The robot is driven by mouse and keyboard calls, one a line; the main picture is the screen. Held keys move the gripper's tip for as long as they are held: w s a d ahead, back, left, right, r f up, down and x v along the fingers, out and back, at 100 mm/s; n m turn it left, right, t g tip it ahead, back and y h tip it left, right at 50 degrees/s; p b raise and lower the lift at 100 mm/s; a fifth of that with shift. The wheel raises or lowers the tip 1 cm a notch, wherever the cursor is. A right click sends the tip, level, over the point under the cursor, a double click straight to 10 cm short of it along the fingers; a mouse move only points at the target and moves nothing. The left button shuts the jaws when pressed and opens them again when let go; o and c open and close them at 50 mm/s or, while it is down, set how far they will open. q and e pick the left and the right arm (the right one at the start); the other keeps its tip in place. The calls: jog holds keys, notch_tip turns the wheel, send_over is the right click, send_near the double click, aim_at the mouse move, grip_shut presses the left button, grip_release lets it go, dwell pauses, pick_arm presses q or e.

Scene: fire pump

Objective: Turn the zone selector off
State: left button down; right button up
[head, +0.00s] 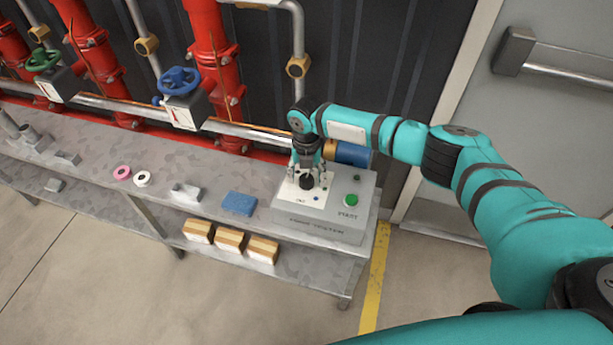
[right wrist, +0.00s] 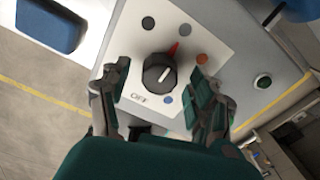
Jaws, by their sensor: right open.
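The zone selector is a round black knob (right wrist: 159,73) on a white plate (right wrist: 215,42) in the right wrist view. In the head view the knob (head: 306,184) sits on a grey control box (head: 318,229). My right gripper (head: 307,178) is open just above it; in the right wrist view its fingers (right wrist: 158,88) stand either side of the knob, apparently apart from it. My left gripper is out of view.
A green button (head: 351,200) is right of the plate. A blue block (head: 239,204), grey parts and pink and white rings lie on the metal bench (head: 105,192). Red pipes with a blue valve wheel (head: 179,80) stand behind.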

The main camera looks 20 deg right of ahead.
jog(key=shift+f, duration=0.35)
jog(key=c, duration=1.1)
jog(key=shift+c, duration=0.2)
